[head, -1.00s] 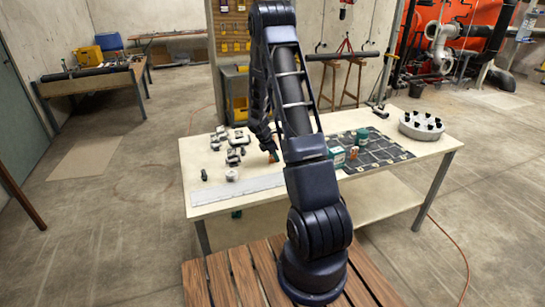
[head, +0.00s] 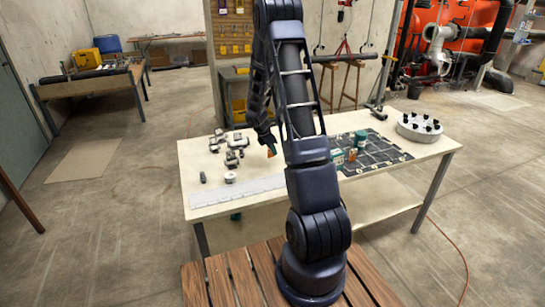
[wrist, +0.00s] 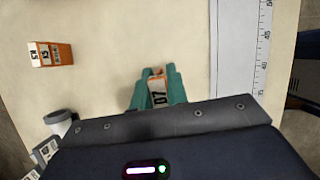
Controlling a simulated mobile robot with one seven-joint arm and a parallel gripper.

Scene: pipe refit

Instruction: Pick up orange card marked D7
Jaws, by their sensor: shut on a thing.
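The orange card marked D7 (wrist: 158,97) is between the teal fingers of my gripper (wrist: 157,80) in the wrist view, its white label facing the camera. My gripper is shut on it. In the head view the card is a small orange patch (head: 271,150) under my gripper (head: 268,146), over the left part of the table. It looks a little above the tabletop. My arm hides part of the table behind it.
Another orange block with a white label (wrist: 50,54) lies left in the wrist view. A white ruler strip (head: 235,192) runs along the table's (head: 188,157) front edge. Several small grey parts (head: 232,156) lie left; a dark gridded mat (head: 385,153) and round tray (head: 419,130) are right.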

